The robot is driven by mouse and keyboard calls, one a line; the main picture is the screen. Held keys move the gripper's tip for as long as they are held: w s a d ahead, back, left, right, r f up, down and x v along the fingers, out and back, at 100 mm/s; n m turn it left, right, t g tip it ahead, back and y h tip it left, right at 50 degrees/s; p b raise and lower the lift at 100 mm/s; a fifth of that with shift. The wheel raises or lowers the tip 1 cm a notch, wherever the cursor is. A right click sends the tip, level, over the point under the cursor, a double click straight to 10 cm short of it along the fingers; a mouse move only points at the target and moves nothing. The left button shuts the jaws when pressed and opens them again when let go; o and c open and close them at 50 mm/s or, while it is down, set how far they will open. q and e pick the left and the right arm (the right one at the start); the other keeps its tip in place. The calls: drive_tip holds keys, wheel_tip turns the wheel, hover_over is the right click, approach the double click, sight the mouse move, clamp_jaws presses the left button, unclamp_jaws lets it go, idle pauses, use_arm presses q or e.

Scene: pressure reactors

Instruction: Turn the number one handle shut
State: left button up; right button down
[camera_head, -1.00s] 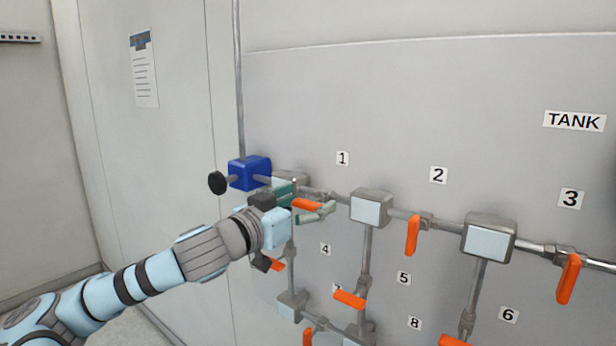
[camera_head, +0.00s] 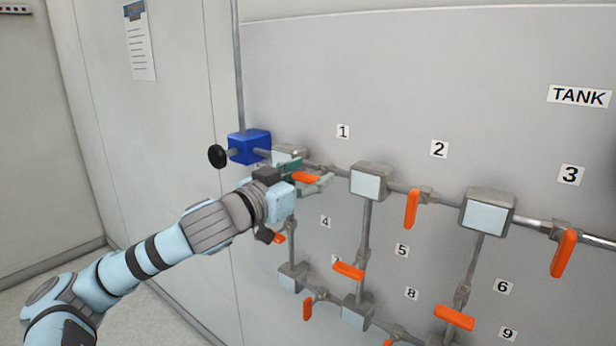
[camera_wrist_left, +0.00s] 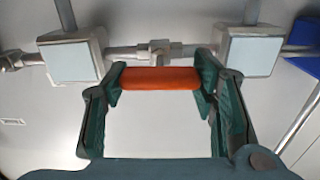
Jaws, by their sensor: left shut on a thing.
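The number one handle (camera_head: 304,177) is an orange lever on the pipe below the "1" label (camera_head: 343,131). My left gripper (camera_head: 308,180) is shut on it, with green fingers on either side. In the left wrist view the orange handle (camera_wrist_left: 158,78) spans the gap between the fingertips, a finger against each end. There it lies roughly parallel to the pipe behind it, with the valve body (camera_wrist_left: 152,54) just beyond. In the head view the fingers hide part of the handle and its valve. My right gripper is not in view.
A blue box (camera_head: 250,146) with a black knob (camera_head: 217,156) is left of the gripper. The number two handle (camera_head: 411,209) and number three handle (camera_head: 564,252) hang down to the right. Several more orange handles are on the pipes below. A grey panel stands behind.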

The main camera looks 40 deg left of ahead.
use_arm(q)
drive_tip(key=m+p, duration=0.2)
drive_tip(key=m, duration=0.2)
drive_tip(key=shift+d+m, duration=0.1)
drive_tip(key=shift+m, duration=0.3)
drive_tip(key=m+p, duration=0.1)
drive_tip(key=m, duration=0.2)
drive_tip(key=shift+m+p, duration=0.3)
drive_tip(key=shift+p, duration=0.1)
drive_tip(key=m+p, duration=0.3)
drive_tip(key=m, duration=0.2)
drive_tip(key=shift+d, duration=0.1)
drive_tip(key=shift+f+m+p, duration=0.2)
drive_tip(key=shift+m+p, duration=0.8)
drive_tip(key=shift+m, duration=1)
drive_tip(key=o, duration=1.2)
drive_tip(key=shift+w, duration=0.1)
drive_tip(key=shift+c, duration=0.2)
